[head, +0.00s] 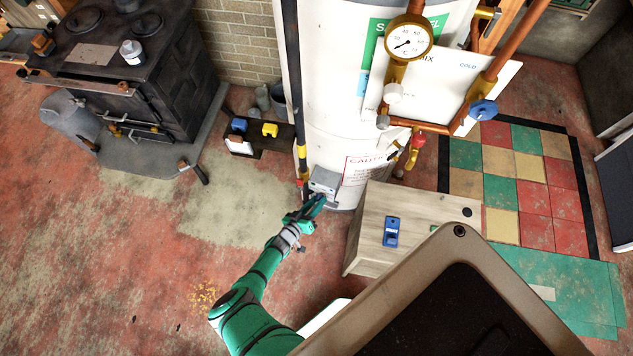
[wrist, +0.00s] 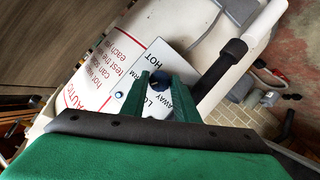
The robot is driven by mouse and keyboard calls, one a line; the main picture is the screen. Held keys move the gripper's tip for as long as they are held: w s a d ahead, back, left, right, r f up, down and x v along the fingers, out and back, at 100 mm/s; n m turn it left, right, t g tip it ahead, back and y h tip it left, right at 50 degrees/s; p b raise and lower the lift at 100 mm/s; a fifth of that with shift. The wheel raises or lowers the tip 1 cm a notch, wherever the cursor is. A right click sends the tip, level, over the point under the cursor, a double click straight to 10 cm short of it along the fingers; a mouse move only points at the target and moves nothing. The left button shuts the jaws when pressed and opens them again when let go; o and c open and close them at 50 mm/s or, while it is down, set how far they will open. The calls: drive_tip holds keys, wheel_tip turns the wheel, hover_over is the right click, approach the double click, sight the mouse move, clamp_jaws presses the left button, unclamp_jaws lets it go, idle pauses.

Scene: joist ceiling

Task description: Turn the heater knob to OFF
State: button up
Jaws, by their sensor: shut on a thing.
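The white cylindrical water heater (head: 335,110) stands upright at the top centre of the head view. A small grey control box (head: 323,180) is on its lower front. In the wrist view the control plate (wrist: 175,62) shows the words HOT, LOW and AWAY and part of another label; I see no OFF mark. My gripper (head: 317,200) is at the box, and its green fingers (wrist: 160,80) reach onto the plate. They are shut on the dark knob (wrist: 160,76), which is mostly hidden between them, so its pointing direction cannot be told.
A dark pipe (wrist: 222,70) runs close beside the plate. A wooden cabinet (head: 375,250) with a blue device (head: 391,231) stands right of my gripper. A dark stove (head: 125,70) is at the left. Red floor (head: 140,240) lies open to the left of my arm.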

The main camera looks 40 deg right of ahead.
drive_tip(key=shift+f+n+g+h, duration=0.15)
drive_tip(key=shift+n+g+h, duration=0.5)
drive_tip(key=shift+n, duration=0.85)
drive_tip(key=shift+n+h, duration=0.25)
drive_tip(key=shift+n, duration=0.05)
drive_tip(key=o, duration=1.1)
drive_tip(key=shift+c, duration=0.2)
drive_tip(key=shift+a, duration=0.15)
drive_tip(key=v, duration=1)
drive_tip(key=shift+a, duration=0.3)
drive_tip(key=shift+s, duration=0.1)
